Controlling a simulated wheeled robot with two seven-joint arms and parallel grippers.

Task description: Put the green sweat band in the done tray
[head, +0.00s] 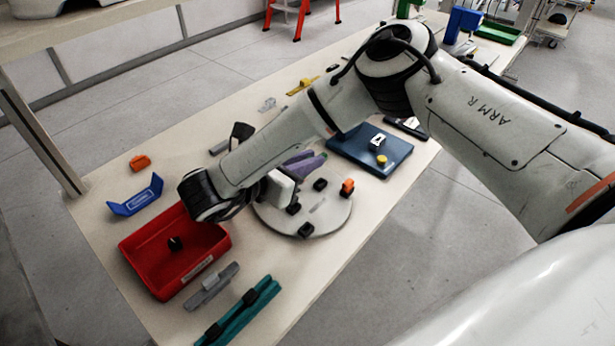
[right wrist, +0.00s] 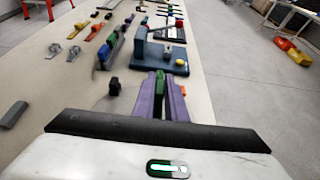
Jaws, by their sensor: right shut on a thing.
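My right gripper (head: 318,157), with purple fingers, is over the far edge of the round pale plate, pointing toward the blue box. It is shut on a small green piece (head: 323,154), which looks like the green sweat band; the piece also shows between the fingertips (right wrist: 160,84) in the right wrist view. The fingers hide most of it. A red tray (head: 128,246) with a white label lies at the table's left; the label cannot be read, so I cannot tell if it is the done tray. A black piece (head: 175,243) lies in it. My left gripper is out of view.
The round plate (head: 318,212) carries black blocks and an orange one. A blue flat box (head: 365,150) with a yellow knob stands beyond it. A blue holder (head: 136,195), a grey bracket (head: 211,287) and teal bars (head: 240,314) lie around the red tray.

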